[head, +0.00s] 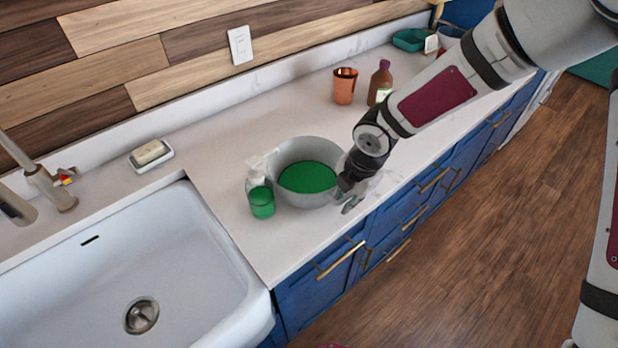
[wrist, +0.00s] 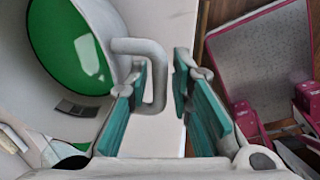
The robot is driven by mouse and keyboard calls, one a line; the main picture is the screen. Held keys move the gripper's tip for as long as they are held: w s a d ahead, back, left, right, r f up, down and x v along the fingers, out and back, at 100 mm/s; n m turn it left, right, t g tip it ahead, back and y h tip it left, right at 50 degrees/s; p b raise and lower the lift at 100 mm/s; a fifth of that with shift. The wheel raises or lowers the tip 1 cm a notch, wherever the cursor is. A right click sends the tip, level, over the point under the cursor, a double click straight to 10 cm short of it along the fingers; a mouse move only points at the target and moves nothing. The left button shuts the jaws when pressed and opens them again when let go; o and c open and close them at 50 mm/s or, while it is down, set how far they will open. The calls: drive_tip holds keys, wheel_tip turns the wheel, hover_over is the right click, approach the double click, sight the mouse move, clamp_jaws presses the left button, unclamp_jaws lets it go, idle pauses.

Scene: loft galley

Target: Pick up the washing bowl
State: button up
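The washing bowl (head: 300,150) is pale grey with a green inside bottom and stands upright on the counter right of the sink. In the wrist view, the bowl fills the upper left and its grey loop handle (wrist: 141,46) sticks out from its side. My gripper (head: 350,198) is at the bowl's right side, low over the counter near its front edge. In the wrist view, my gripper (wrist: 160,88) is open, with teal pads apart. The handle's outer part shows between the fingers, nearer the left one; I cannot tell whether it touches.
A soap pump bottle (head: 262,200) with green liquid stands close to the bowl's left side. A white sink (head: 190,270) lies to the left. A copper cup (head: 344,86) and a brown bottle (head: 380,82) stand behind. Bare counter (head: 225,140) lies behind and left of the bowl.

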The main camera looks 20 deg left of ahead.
clamp_jaws()
drive_tip(key=shift+r, duration=0.15)
